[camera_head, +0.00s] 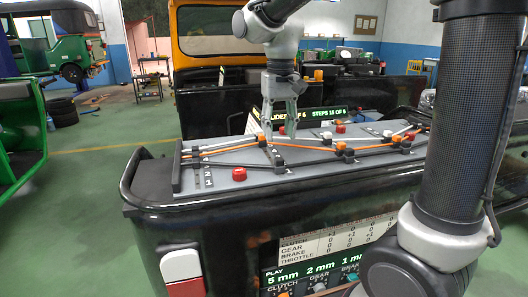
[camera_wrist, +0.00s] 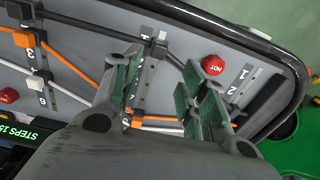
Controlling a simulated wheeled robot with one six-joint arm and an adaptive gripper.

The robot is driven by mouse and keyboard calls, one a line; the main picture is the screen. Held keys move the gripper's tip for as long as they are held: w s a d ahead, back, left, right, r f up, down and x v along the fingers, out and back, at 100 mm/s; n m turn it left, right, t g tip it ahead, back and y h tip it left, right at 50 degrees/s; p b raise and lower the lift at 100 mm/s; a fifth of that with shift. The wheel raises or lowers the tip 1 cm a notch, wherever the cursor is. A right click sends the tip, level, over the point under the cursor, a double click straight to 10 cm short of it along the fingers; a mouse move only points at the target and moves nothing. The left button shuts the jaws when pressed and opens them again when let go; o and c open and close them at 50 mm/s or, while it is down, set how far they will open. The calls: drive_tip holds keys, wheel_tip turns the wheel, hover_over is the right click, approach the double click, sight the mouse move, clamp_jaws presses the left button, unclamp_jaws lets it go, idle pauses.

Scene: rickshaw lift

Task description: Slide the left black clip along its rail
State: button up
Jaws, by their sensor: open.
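The left black clip (camera_head: 278,162) sits at the near end of its short rail on the grey panel, with a dark cable through it. In the wrist view the same black clip (camera_wrist: 158,46) is just beyond the fingertips, nearer the left finger. My gripper (camera_head: 280,137) points down over the left rail with its fingers apart and nothing between them. An orange clip (camera_wrist: 133,120) is on the same rail, partly behind the left finger.
A red knob (camera_head: 239,174) stands left of the black clip and shows near the right finger in the wrist view (camera_wrist: 213,65). Orange, white and black cables cross the panel (camera_head: 215,180). Other rails with clips lie to the right. A display (camera_head: 327,113) stands behind the panel.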

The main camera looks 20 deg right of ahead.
sight(279, 158)
drive_tip(key=shift+s+d+f, duration=0.15)
drive_tip(key=shift+s, duration=0.05)
wheel_tip(279, 158, down, 8)
drive_tip(key=shift+r, duration=0.25)
drive_tip(key=shift+c, duration=0.2)
drive_tip(key=shift+w, duration=0.1)
clamp_jaws()
